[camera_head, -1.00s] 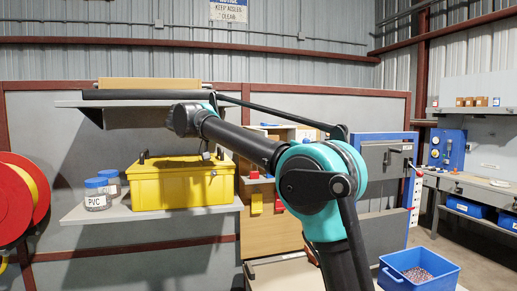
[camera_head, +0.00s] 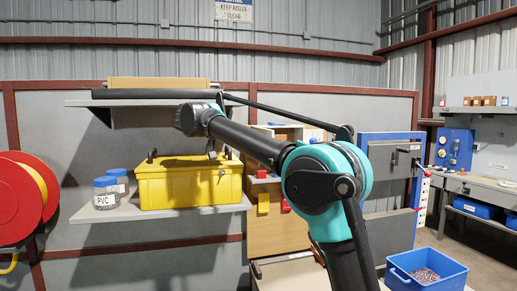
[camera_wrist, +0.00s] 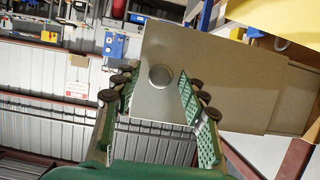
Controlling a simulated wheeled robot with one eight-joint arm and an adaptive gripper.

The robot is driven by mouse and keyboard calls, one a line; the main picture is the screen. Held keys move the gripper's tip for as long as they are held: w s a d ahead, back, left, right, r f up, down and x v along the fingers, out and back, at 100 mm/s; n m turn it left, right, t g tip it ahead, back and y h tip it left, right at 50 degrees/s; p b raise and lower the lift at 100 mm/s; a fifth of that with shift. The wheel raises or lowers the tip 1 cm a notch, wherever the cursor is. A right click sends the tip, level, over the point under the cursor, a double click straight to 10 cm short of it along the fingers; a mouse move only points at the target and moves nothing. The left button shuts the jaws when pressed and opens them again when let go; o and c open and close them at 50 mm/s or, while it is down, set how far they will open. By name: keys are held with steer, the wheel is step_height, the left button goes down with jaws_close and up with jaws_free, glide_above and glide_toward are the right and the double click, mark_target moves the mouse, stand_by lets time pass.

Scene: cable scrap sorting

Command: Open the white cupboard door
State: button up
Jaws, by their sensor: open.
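No white cupboard door shows clearly. In the head view, a pale panel (camera_head: 287,274) sits low under a wooden unit (camera_head: 275,235), partly behind my arm; I cannot tell whether it is the door. In the wrist view, my gripper (camera_wrist: 162,98) is open, its two green padded fingers apart with nothing held. Beyond the fingers is a flat beige-grey panel (camera_wrist: 205,60) with a round, metallic-looking disc (camera_wrist: 160,76) that appears between them. I cannot tell whether the fingers touch the panel. My fingers are not clearly visible in the head view.
A yellow box (camera_head: 190,184) and PVC jars (camera_head: 106,193) stand on a wall shelf (camera_head: 160,212), close below my forearm. A red reel (camera_head: 18,205) is at left. A grey door (camera_head: 390,158) in a blue frame and a blue bin (camera_head: 427,270) are at right.

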steer(key=shift+r, duration=0.15)
step_height(320, 180, up, 10)
stand_by(0.4)
stand_by(0.4)
